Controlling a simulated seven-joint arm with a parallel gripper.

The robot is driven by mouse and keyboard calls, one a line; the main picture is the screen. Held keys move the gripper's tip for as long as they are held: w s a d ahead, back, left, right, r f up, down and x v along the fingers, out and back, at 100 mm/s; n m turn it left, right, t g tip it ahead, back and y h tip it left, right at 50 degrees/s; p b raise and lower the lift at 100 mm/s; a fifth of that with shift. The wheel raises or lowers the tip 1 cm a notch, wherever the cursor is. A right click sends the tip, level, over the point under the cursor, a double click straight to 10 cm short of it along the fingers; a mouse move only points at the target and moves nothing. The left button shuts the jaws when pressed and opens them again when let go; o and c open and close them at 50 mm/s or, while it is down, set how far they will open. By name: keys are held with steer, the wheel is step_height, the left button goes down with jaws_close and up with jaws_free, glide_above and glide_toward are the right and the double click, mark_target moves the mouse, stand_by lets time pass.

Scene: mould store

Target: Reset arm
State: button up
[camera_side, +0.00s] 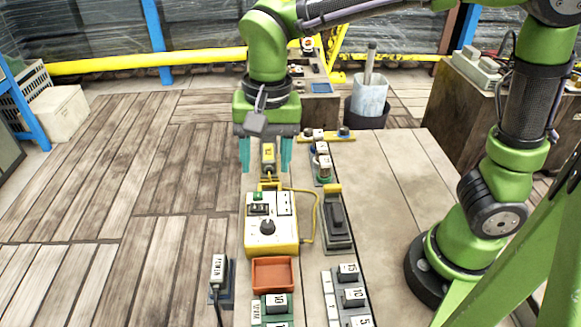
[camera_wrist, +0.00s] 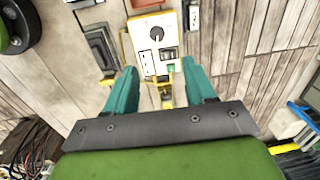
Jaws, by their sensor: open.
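My gripper (camera_side: 265,160) hangs over the workbench in the side view, its two teal fingers pointing down and spread apart. In the wrist view my gripper (camera_wrist: 163,90) also shows its teal fingers wide apart. Between and below them is a yellow plug-like piece (camera_side: 268,156) with a dark label, at the far end of a white and yellow control box (camera_side: 270,232). The box has a dark knob, a green button and a yellow cable. It also shows in the wrist view (camera_wrist: 146,50). I cannot tell whether the fingers touch the yellow piece.
A dark switch in a grey holder (camera_side: 336,222) stands right of the box. An orange tray (camera_side: 273,274), numbered blocks (camera_side: 350,297) and a block marked POWER (camera_side: 219,275) are nearer the camera. A white container (camera_side: 370,97) stands at the back. The bench's right side (camera_side: 385,190) is bare.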

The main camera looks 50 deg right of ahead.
steer(key=s+d+r+n+t, duration=0.1)
steer(key=s+d+n+t, duration=0.1)
steer(key=d, duration=0.5)
steer(key=s+d+r+n+t+y, duration=0.1)
steer(key=s+d+r+n+t, duration=0.1)
steer(key=s+d+t, duration=0.2)
steer(key=s+d, duration=0.2)
steer(key=shift+d+n+t, duration=0.4)
